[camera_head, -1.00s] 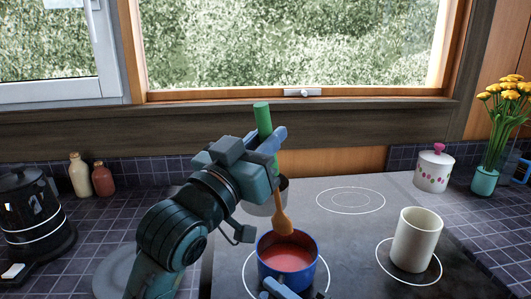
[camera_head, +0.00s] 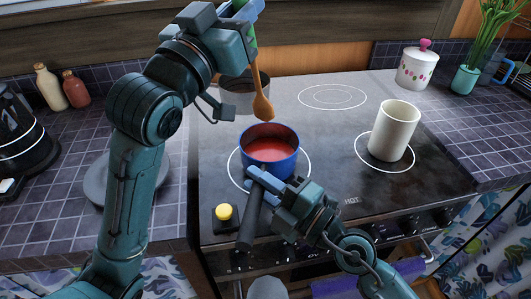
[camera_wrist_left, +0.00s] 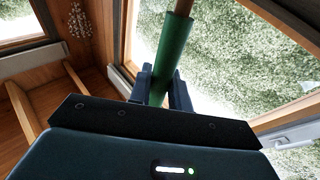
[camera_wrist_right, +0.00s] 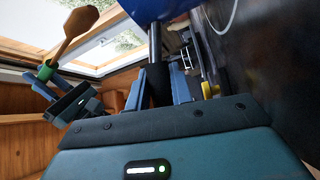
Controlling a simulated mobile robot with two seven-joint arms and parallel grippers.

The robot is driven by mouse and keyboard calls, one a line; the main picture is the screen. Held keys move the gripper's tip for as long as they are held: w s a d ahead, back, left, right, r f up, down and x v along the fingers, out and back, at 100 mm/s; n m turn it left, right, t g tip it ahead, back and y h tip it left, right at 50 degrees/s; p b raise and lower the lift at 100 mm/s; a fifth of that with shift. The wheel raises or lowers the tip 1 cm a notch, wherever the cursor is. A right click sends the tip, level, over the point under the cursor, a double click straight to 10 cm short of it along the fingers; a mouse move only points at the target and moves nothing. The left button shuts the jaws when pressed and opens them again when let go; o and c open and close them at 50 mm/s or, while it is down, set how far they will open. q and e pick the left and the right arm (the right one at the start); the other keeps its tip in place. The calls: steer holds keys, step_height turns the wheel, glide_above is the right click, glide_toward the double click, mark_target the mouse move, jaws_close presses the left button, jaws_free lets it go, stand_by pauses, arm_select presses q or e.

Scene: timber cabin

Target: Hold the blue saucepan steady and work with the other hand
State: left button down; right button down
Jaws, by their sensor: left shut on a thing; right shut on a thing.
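The blue saucepan (camera_head: 285,162) holds red liquid and stands on the front left ring of the hob. My right gripper (camera_head: 262,184) is shut on its dark handle (camera_head: 250,225), which points toward me; the handle also shows between the fingers in the right wrist view (camera_wrist_right: 155,45). My left gripper (camera_head: 247,14) is shut on the green grip of a wooden spoon (camera_head: 262,106). The green grip (camera_wrist_left: 171,55) lies between the fingers in the left wrist view. The spoon hangs bowl down, above and apart from the red liquid.
A grey pot (camera_head: 238,98) stands behind the saucepan, partly hidden. A white cup (camera_head: 394,132) stands on the front right ring. A yellow button on a black box (camera_head: 224,212) sits left of the handle. The back right ring (camera_head: 332,96) is clear.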

steer(key=c, duration=1.1)
jaws_free()
steer(key=shift+c, duration=0.2)
steer(key=shift+d, duration=0.1)
steer(key=v, duration=1.2)
steer(key=shift+s+f, duration=0.1)
